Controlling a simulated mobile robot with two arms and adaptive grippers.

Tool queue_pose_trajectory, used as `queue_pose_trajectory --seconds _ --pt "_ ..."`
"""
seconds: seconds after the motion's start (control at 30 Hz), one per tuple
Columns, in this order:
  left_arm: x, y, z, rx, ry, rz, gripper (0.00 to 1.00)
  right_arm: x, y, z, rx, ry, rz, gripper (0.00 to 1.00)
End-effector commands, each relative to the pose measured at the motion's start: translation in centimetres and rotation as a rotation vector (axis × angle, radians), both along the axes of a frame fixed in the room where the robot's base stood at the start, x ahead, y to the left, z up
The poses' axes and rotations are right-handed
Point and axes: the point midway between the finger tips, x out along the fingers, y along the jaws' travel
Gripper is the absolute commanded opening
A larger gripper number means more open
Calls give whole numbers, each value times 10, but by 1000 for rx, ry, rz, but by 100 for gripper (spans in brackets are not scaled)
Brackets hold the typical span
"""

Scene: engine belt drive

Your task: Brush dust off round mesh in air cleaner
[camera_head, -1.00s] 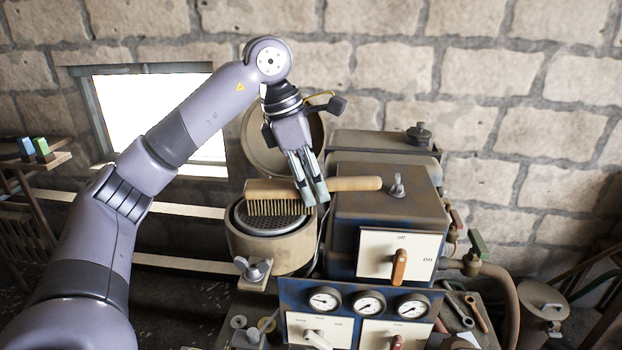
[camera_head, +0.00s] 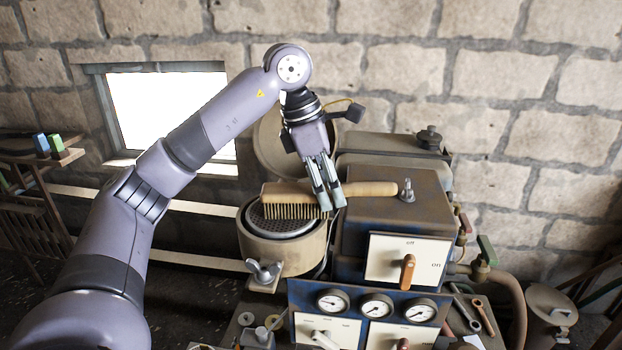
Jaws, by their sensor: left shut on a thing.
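My left gripper (camera_head: 330,203) is shut on the wooden brush (camera_head: 291,192), near where its handle meets the bristle block. The handle points right, over the top of the engine housing. The bristles (camera_head: 291,211) point down over the round mesh (camera_head: 278,226), which sits inside the tan air cleaner (camera_head: 283,253). The brush covers the far part of the mesh; I cannot tell if the bristles touch it. The air cleaner's round lid (camera_head: 270,145) stands open behind, partly hidden by my left arm. My right gripper is not in view.
The engine housing (camera_head: 390,217) with a wing-nut stud (camera_head: 407,190) stands right of the air cleaner. An on/off switch panel (camera_head: 406,258) and several gauges (camera_head: 376,305) face the front. A wing nut (camera_head: 264,271) sticks out at the air cleaner's front. Wrenches (camera_head: 483,317) lie at right.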

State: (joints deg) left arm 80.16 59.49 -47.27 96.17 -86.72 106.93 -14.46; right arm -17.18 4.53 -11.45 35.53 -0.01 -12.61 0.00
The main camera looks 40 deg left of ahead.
Motion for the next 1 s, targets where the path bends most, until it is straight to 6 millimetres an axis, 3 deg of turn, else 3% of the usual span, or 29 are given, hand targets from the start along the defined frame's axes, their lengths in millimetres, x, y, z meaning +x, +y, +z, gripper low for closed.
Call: queue_pose_trajectory --seconds 0.03,0.33,0.4,0.67,1.0 --pt "3 -6 2 -1 0 -2 0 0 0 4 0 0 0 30" --pt "-16 30 0 -1 -2 4 0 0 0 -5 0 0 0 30" --pt "-15 27 20 -2 -1 0 0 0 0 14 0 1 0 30" --pt "-14 26 54 -2 -3 0 0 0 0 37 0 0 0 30" --pt "-15 27 74 -1 -2 0 0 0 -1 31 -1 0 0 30"
